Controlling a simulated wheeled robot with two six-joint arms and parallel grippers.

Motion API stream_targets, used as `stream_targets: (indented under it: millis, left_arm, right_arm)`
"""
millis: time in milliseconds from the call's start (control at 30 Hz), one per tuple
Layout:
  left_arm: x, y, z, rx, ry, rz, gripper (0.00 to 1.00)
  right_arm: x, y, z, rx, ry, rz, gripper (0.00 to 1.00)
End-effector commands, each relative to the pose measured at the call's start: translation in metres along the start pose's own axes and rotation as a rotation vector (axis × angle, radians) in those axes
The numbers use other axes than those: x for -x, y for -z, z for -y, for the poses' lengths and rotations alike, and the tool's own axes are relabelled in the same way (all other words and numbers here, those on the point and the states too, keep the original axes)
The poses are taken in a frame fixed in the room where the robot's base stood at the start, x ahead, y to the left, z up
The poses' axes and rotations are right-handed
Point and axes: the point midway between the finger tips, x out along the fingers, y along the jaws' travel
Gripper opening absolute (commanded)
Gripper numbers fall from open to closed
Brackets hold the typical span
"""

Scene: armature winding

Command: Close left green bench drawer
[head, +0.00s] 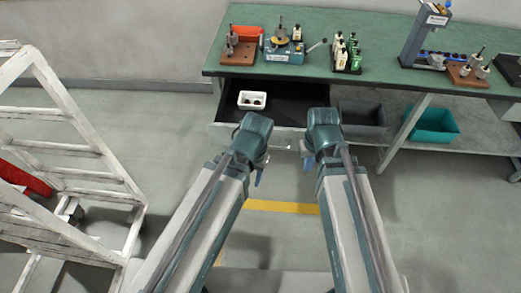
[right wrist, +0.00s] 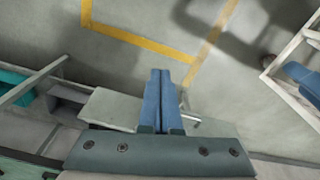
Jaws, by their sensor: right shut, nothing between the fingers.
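The green bench (head: 180,0) is not fully in view; its green top (head: 390,85) runs across the back. Its left drawer (head: 225,130) is pulled out, with a dark inside and a small white tray (head: 246,104) in it. In the right wrist view a pale panel (right wrist: 108,108), seemingly the drawer, lies beside the fingers. My right gripper (head: 308,164) is in front of the drawer's right part, pointing down; its blue fingers (right wrist: 160,98) are together and empty. My left gripper (head: 260,178) is in front of the drawer too; its finger gap is unclear.
A grey bin (head: 362,120) and a teal bin (head: 435,125) stand on the shelf right of the drawer. A white ladder-like frame (head: 85,150) stands at the left. Bottles and fixtures stand on the bench top. The floor in front is clear, with yellow lines (head: 280,207).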

Motion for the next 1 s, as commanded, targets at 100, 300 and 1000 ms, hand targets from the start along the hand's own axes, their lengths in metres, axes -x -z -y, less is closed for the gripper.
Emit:
stream_targets:
  millis: [100, 300, 1000]
  left_arm:
    - [-0.047, 0.003, -0.004, 0.0, 0.0, 0.0, 0.5]
    - [-0.07, 0.004, -0.007, 0.0, 0.0, 0.0, 0.5]
    - [-0.071, 0.004, -0.007, 0.0, 0.0, 0.0, 0.5]
  right_arm:
    - [-0.048, 0.018, -0.006, 0.083, 0.026, -0.068, 0.0]
    - [-0.064, 0.074, 0.016, 0.455, 0.052, -0.268, 0.0]
    - [-0.038, 0.156, 0.091, 1.156, -0.075, -0.618, 0.0]
